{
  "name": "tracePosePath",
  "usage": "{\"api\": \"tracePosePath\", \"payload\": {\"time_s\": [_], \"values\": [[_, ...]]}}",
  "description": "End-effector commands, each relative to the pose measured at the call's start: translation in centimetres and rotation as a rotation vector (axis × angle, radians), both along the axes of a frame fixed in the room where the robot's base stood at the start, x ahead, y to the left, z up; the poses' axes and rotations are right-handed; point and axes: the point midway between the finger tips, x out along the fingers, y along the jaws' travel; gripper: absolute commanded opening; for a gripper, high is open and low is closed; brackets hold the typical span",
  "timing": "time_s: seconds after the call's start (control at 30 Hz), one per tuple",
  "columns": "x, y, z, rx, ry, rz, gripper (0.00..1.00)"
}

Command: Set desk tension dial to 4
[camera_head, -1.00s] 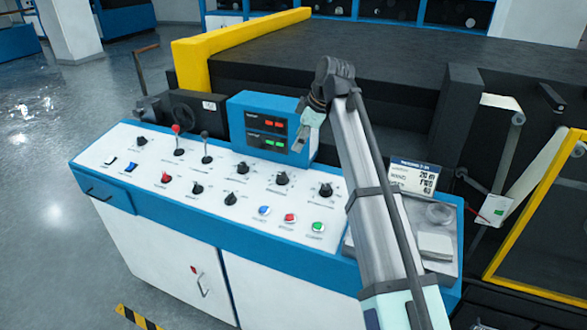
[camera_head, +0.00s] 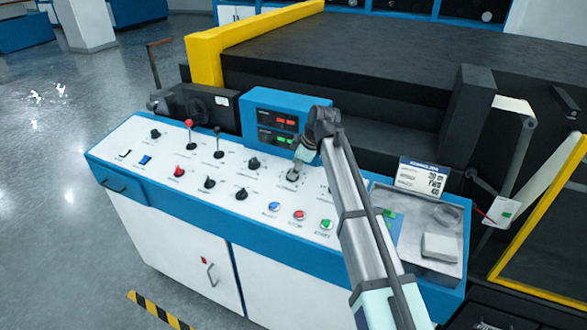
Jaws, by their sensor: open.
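The white desk panel (camera_head: 135,150) carries several black dials; their printed labels are too small to read, so I cannot tell which is the tension dial. One dial (camera_head: 253,163) in the upper row stands clear to the left of my gripper (camera_head: 293,174). My gripper points down at the neighbouring dial position, is open, and largely hides the dial there. I cannot tell whether the fingers touch that dial or what its pointer reads. Another dial (camera_head: 331,190) to the right is partly covered by my arm. Lower dials (camera_head: 209,182) and (camera_head: 241,194) are in plain view.
The blue display box (camera_head: 262,110) stands just behind my gripper. Two levers (camera_head: 218,150) rise to the left. Blue, red and green buttons (camera_head: 299,215) lie in front. A metal tray (camera_head: 452,215) and a small sign (camera_head: 423,177) are to the right.

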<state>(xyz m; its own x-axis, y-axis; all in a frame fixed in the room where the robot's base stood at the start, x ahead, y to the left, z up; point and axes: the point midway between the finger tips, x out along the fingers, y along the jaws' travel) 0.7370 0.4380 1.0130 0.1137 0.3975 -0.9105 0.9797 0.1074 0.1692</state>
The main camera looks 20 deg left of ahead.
Motion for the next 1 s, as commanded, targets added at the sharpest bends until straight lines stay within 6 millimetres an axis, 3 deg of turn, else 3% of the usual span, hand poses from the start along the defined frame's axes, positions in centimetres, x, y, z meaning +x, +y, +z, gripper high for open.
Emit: {"api": "tracePosePath", "payload": {"time_s": [0.2, 0.57, 0.73, 1.0], "values": [[0.3, 0.8, -1.8, 0.000, 0.000, 0.000, 0.60], [0.3, 0.9, -2.1, 0.000, -0.001, 0.000, 0.60], [0.3, 0.9, -2.1, 0.000, -0.001, 0.000, 0.00], [0.3, 0.9, -2.2, 0.001, 0.000, -0.007, 0.00]]}}
